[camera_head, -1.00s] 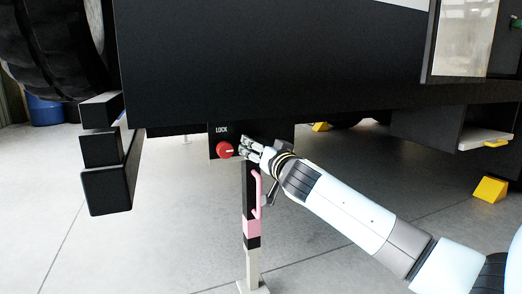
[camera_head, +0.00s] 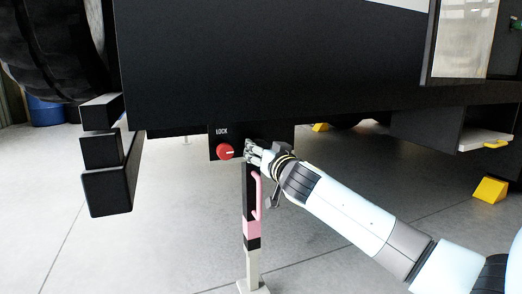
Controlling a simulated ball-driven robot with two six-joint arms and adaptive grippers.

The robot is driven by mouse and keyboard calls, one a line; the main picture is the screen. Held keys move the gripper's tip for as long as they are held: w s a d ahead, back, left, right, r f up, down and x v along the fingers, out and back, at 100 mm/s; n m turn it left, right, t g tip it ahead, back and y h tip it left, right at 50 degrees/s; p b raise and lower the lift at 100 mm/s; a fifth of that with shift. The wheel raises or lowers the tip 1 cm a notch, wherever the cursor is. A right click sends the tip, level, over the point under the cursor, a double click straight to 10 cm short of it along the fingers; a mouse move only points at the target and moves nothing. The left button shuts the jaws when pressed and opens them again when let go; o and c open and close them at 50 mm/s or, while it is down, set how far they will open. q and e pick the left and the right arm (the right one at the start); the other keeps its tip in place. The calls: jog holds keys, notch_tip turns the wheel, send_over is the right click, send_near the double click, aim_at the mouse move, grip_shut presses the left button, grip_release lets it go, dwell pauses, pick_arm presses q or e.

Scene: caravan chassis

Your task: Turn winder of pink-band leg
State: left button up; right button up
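The pink-band leg (camera_head: 252,228) stands upright under the chassis, with a pink band, a pink handle (camera_head: 258,195) on its right side and a pale foot on the floor. A red knob (camera_head: 224,152) sits on a black plate marked LOCK, left of the leg's top. My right gripper (camera_head: 250,152) is at the top of the leg, just right of the red knob and apart from it. Its fingers cover the place where a winder could be, so I cannot see the winder or whether they hold it. My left gripper is out of view.
The dark chassis body (camera_head: 270,65) hangs directly above the leg and gripper. Black step blocks (camera_head: 106,190) and a large tyre (camera_head: 55,45) are at the left. A yellow chock (camera_head: 489,190) lies at the right. The floor around the leg is clear.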

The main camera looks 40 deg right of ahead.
pick_arm(q)
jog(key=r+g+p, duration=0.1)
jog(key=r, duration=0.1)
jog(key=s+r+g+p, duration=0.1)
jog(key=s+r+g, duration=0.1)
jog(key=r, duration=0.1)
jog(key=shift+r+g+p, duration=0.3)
jog(key=shift+p, duration=0.1)
pick_arm(e)
jog(key=n, duration=1.2)
jog(key=shift+d, duration=0.1)
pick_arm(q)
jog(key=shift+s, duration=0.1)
pick_arm(e)
jog(key=shift+n, duration=0.3)
jog(key=o, duration=1.2)
jog(key=shift+c, duration=0.2)
jog(key=v, duration=1.2)
